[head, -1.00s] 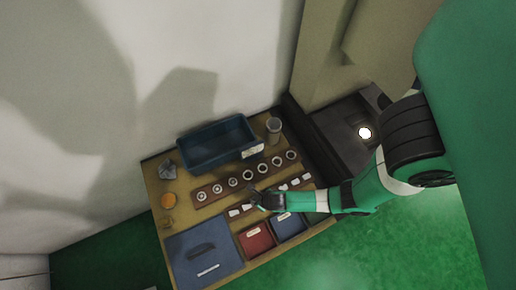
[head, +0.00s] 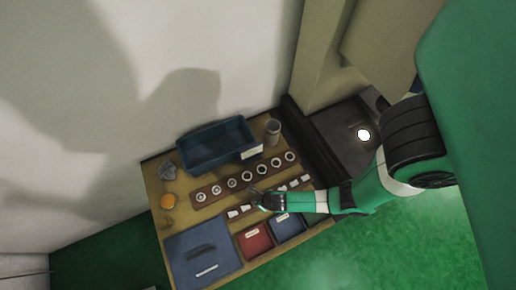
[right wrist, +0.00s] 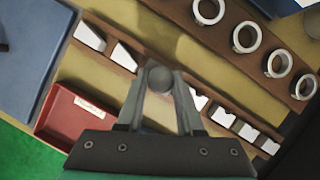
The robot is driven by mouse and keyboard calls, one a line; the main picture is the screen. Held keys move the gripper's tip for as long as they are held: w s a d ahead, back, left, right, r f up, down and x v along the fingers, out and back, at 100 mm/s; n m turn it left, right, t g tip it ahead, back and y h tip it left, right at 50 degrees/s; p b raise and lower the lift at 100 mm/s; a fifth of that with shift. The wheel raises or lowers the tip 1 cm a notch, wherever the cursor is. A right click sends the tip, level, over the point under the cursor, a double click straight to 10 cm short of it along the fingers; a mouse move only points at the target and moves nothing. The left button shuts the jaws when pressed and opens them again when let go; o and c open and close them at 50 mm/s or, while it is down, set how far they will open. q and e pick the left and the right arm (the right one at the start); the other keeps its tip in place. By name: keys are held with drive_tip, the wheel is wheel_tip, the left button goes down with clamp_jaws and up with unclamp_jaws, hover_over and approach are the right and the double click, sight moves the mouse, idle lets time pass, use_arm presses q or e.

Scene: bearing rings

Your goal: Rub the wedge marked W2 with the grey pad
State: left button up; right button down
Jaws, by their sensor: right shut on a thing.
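White wedges stand in a row on a brown strip (right wrist: 63,68). In the right wrist view, two (right wrist: 90,37) (right wrist: 124,55) are left of my gripper and several (right wrist: 222,117) are to its right. Their marks are too small to read, so I cannot tell which is W2. My right gripper (head: 256,192) is over this row. Its fingers (right wrist: 160,82) are shut on a round grey thing (right wrist: 160,78), apparently the grey pad. My fingers hide part of the row, and I cannot tell whether the pad touches a wedge. My left gripper is not in view.
Bearing rings (head: 232,182) line a brown rack (head: 208,192) behind the wedges. A blue bin (head: 190,158) and a grey cylinder (head: 272,130) stand at the back. Red (head: 253,240) and blue (head: 287,227) trays and a blue mat (head: 190,270) lie in front.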

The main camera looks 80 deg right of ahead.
drive_tip(key=r, duration=0.1)
drive_tip(key=r+p, duration=0.2)
drive_tip(key=shift+w+a, duration=0.2)
drive_tip(key=shift+w, duration=0.05)
wheel_tip(320, 180, up, 5)
drive_tip(key=p, duration=0.6)
drive_tip(key=shift+r, duration=0.15)
drive_tip(key=shift+s, duration=0.1)
